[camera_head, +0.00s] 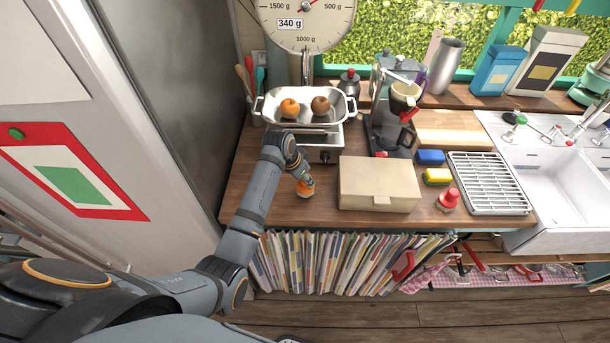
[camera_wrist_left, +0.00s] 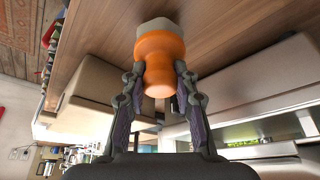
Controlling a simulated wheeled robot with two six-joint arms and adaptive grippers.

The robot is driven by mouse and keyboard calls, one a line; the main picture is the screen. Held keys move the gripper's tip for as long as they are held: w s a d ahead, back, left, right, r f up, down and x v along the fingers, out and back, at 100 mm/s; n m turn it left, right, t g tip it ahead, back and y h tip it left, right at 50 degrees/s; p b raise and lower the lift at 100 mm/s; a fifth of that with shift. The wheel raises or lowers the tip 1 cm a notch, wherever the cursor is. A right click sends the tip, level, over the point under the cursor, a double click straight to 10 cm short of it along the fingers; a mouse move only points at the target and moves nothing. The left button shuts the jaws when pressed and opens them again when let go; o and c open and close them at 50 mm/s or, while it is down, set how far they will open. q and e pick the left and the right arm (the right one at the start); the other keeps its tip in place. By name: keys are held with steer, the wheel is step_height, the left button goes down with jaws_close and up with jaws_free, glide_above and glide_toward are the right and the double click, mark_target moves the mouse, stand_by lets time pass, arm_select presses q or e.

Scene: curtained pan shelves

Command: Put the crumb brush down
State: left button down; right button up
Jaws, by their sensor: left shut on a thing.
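The crumb brush (camera_head: 305,189) has a rounded orange handle and a pale head. It is at the worktop's front left, between the scale and the beige box. My left gripper (camera_head: 303,181) is shut on its orange handle from above. In the left wrist view the brush (camera_wrist_left: 159,50) sits between the two fingers of the left gripper (camera_wrist_left: 159,84), its pale end toward the wooden worktop (camera_wrist_left: 235,35). I cannot tell whether that end touches the wood. My right gripper is not in view.
The beige box (camera_head: 380,183) stands just right of the brush. The scale with its fruit tray (camera_head: 306,120) is behind. A red-knobbed object (camera_head: 448,199), yellow sponge (camera_head: 437,177) and white rack (camera_head: 489,184) lie farther right. Bare wood shows left of the brush.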

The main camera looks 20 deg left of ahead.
arm_select(q)
steer(key=shift+a, duration=0.1)
steer(key=shift+f, duration=0.8)
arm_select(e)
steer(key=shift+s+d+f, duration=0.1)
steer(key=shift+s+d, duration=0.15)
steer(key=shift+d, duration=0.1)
arm_select(q)
steer(key=shift+f, duration=0.3)
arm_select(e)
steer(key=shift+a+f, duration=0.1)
arm_select(q)
steer(key=c, duration=1)
jaws_free()
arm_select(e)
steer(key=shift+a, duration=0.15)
arm_select(q)
steer(key=shift+o, duration=0.2)
steer(key=shift+r, duration=0.1)
steer(key=v, duration=1.2)
steer(key=shift+c, duration=0.2)
